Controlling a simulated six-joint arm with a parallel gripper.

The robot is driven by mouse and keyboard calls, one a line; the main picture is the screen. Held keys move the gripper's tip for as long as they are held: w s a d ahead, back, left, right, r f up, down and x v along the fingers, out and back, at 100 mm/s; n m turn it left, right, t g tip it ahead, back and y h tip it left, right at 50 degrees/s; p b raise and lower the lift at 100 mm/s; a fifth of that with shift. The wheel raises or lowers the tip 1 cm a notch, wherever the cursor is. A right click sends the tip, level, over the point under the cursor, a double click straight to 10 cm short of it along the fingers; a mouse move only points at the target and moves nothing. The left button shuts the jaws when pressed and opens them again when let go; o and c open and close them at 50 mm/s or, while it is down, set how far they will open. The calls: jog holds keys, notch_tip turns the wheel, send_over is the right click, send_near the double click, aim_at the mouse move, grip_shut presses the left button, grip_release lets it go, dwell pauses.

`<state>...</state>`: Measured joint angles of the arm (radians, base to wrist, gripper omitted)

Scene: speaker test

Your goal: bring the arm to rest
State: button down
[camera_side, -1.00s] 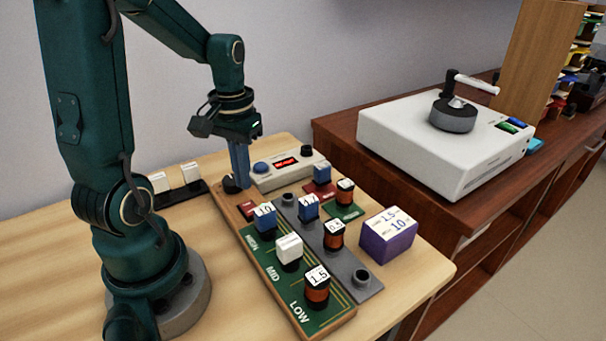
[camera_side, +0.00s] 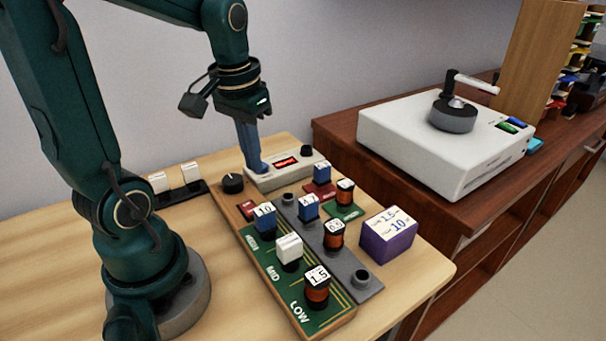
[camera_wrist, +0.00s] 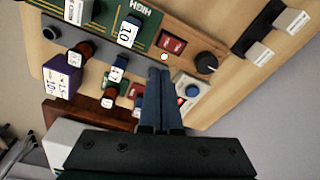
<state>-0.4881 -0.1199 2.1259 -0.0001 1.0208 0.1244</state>
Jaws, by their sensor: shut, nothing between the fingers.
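My gripper (camera_side: 258,170) is shut and empty, its blue fingers pointing down together. In the side view the tips are in front of the left end of a white box (camera_side: 284,178) with a lit red display (camera_side: 286,162), hiding its blue button. In the wrist view my gripper (camera_wrist: 160,72) has that blue button (camera_wrist: 193,90) just right of the fingers. I cannot tell whether the tips touch the box. A black knob (camera_side: 233,183) on the wooden-edged board is left of the fingers; it also shows in the wrist view (camera_wrist: 207,62).
The green board (camera_side: 309,318) carries several labelled parts, with a grey strip (camera_side: 370,288) beside it. A purple block (camera_side: 387,238) stands to the right. A black holder (camera_side: 188,192) with two white blocks lies behind left. A white machine (camera_side: 435,150) stands on the brown cabinet. Table front left is clear.

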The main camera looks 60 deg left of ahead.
jog(key=d, duration=0.1)
jog(key=d+r+m+t, duration=0.1)
jog(key=d, duration=0.1)
jog(key=s+d+r+m, duration=0.1)
jog(key=d, duration=0.1)
jog(key=shift+d+r+t, duration=0.1)
jog(key=shift+r+t, duration=0.15)
jog(key=shift+t, duration=0.15)
jog(key=s+d+m+t, duration=0.2)
jog(key=s+d, duration=0.1)
jog(key=d, duration=0.2)
jog(key=shift+s+t+h, duration=0.2)
jog(key=shift+t+h, duration=0.1)
jog(key=shift+r, duration=0.1)
